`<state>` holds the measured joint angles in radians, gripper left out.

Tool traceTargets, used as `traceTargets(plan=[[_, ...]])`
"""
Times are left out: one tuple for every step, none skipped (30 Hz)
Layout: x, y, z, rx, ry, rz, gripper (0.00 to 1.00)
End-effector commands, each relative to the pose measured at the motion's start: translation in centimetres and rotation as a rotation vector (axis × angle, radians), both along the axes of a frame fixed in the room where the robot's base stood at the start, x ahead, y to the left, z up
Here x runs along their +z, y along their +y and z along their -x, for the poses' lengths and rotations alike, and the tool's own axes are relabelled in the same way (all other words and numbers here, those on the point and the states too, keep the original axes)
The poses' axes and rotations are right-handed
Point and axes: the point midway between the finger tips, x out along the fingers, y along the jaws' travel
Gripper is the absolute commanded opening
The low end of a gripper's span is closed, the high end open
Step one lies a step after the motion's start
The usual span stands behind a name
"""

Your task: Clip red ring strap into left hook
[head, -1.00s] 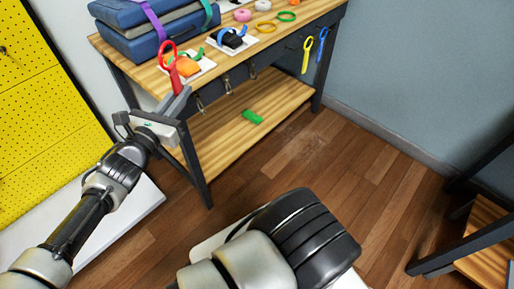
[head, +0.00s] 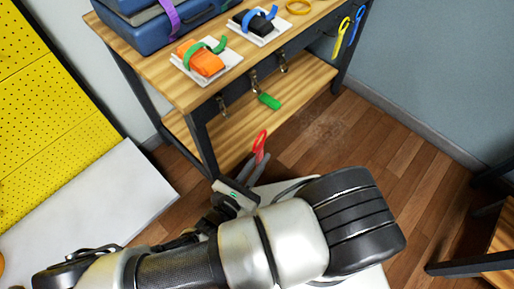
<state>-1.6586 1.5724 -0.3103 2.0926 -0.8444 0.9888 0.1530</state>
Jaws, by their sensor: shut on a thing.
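The red ring strap (head: 260,146) is held upright in my gripper (head: 256,168), with its ring above the fingers. My gripper is shut on it, in front of the bench and below the hooks. The left hook (head: 222,106) hangs from the dark front rail under the bench top, near the left leg. Two more hooks, the middle one (head: 254,81) and the right one (head: 283,63), hang further along. The strap is apart from all the hooks in the picture. My arm hides the lower part of the gripper.
The wooden bench (head: 150,62) bears a blue case (head: 190,25), an orange block with a green strap (head: 200,58) and a black block with a blue strap (head: 256,20). Yellow (head: 342,37) and blue straps hang at the right end.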

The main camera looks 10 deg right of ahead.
Motion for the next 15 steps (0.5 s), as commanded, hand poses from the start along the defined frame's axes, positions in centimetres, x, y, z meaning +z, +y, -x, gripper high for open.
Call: traceTargets(plan=[[-0.1,0.1,0.1,0.002,-0.001,-0.001,0.0],[-0.2,0.1,0.1,0.002,-0.001,-0.001,0.0],[-0.2,0.2,0.0,0.002,-0.001,-0.002,0.0],[-0.2,0.2,-0.1,0.001,-0.001,-0.002,0.0],[-0.2,0.3,-0.2,0.001,-0.001,-0.002,0.0],[-0.2,0.4,-0.4,0.001,0.0,-0.003,0.0],[-0.3,0.5,-0.5,0.001,0.0,-0.003,0.0],[-0.3,0.6,-0.6,0.001,-0.001,-0.004,0.0],[-0.3,0.7,-0.8,0.001,-0.001,-0.004,0.0],[-0.3,0.8,-1.0,0.001,-0.001,-0.004,0.0],[-0.3,0.9,-1.1,0.001,-0.001,-0.004,0.0],[-0.3,1.0,-1.3,0.001,-0.001,-0.004,0.0],[-0.3,1.1,-1.4,0.001,-0.001,-0.004,0.0],[-0.3,1.2,-1.5,0.001,0.0,-0.003,0.0],[-0.3,1.3,-1.7,0.0,0.0,-0.003,0.0]])
